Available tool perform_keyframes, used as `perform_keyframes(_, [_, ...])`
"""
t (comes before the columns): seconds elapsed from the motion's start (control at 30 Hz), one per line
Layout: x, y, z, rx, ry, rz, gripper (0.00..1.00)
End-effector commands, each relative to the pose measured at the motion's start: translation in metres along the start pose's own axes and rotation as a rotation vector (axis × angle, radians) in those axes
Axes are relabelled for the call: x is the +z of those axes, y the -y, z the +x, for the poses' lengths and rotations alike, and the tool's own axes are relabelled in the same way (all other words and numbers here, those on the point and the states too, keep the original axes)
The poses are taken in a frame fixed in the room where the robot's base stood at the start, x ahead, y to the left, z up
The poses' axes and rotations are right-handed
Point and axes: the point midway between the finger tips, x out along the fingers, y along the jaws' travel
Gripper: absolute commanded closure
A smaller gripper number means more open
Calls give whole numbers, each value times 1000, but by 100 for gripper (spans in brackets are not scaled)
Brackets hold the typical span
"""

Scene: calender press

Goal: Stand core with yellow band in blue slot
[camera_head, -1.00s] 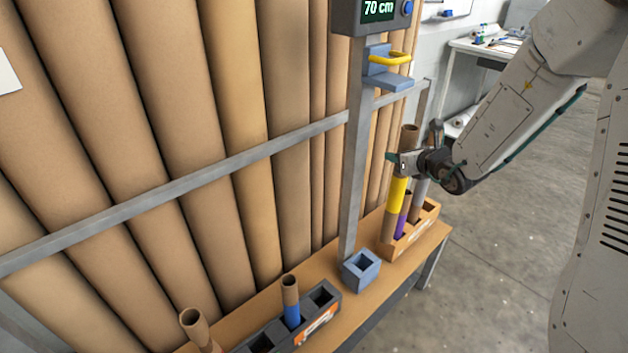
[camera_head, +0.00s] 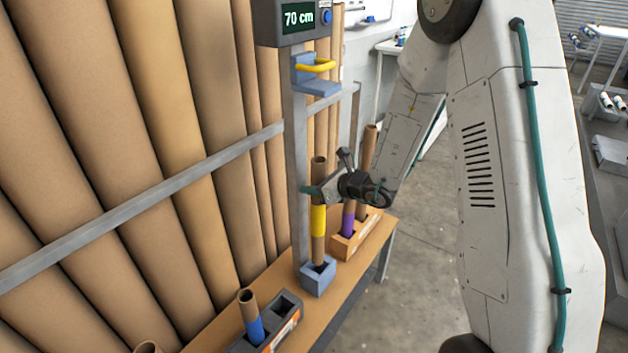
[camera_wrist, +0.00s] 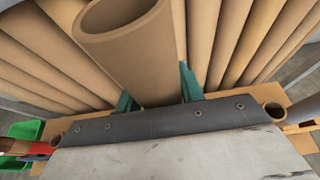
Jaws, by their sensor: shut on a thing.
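The core with the yellow band (camera_head: 318,220) is a brown tube, upright in the head view. My gripper (camera_head: 316,191) is shut on it above the band. In the wrist view the core's open top (camera_wrist: 130,50) stands between the green fingers (camera_wrist: 158,93). The blue slot (camera_head: 318,284) is a small square block on the bench at the foot of the grey post. The core's lower end is at the slot's opening and seems to be inside it. I cannot tell whether it touches the bottom.
An orange-tan rack (camera_head: 362,238) behind the slot holds a purple-banded core (camera_head: 348,219) and another core. A dark rack (camera_head: 284,322) in front holds a blue-banded core (camera_head: 252,318). A grey post (camera_head: 297,170) with a 70 cm display rises close behind the slot.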

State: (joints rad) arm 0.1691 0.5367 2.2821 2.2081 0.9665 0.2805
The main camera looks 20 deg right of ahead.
Motion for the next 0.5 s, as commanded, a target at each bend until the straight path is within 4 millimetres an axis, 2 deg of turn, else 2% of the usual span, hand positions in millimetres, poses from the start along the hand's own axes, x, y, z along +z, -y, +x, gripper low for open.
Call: perform_keyframes(0.5, [-34, 0, 14, -1, 0, 0, 100])
